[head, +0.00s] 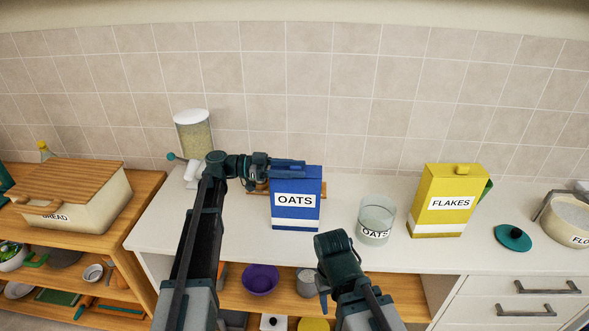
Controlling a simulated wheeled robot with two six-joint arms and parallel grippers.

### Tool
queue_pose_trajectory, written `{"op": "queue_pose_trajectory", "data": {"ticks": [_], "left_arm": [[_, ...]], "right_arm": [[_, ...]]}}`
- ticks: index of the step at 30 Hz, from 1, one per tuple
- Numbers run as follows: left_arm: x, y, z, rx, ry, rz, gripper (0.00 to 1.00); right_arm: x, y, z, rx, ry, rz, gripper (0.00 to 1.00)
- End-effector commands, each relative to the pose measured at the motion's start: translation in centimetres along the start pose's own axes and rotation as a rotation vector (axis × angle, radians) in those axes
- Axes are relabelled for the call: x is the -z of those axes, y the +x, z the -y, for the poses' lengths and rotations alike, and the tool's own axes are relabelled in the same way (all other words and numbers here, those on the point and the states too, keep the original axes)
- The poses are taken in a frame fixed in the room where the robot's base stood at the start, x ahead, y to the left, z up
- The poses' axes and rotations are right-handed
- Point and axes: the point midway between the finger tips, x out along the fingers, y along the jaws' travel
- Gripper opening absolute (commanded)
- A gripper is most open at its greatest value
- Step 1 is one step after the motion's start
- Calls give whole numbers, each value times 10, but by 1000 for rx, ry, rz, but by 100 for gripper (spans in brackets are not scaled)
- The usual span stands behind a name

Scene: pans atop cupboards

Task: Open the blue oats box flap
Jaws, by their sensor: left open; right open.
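The blue oats box (296,213) stands upright on the white counter, with a white OATS label facing me. My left gripper (298,168) is open and lies level across the top of the box, its fingers pointing right. The fingers cover much of the box top, so I cannot tell how the flap stands or whether they touch it. My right gripper (323,290) is low in front of the counter, below and right of the box. It is empty and open, partly hidden by its own wrist.
A glass OATS jar (376,218) stands right of the box. Farther right are a yellow FLAKES box (447,202), a teal lid (513,238) and a FLOUR container (570,218). A cereal dispenser (194,133) stands behind left. A bread bin (80,195) is far left.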

Motion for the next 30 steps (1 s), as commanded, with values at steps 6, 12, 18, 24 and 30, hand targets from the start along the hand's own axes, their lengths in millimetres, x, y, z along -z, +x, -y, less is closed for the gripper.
{"op": "queue_pose_trajectory", "data": {"ticks": [6,12,18,24,30], "left_arm": [[0,0,0,0,0,0,45],[0,0,0,0,0,0,9],[0,0,0,0,0,0,0],[0,0,0,0,-7,0,0],[4,0,2,0,-68,0,0]], "right_arm": [[0,0,0,0,0,0,50],[0,0,0,0,0,0,50],[0,0,0,0,0,0,50],[0,0,0,0,0,0,50],[0,-4,0,0,0,0,50]]}}
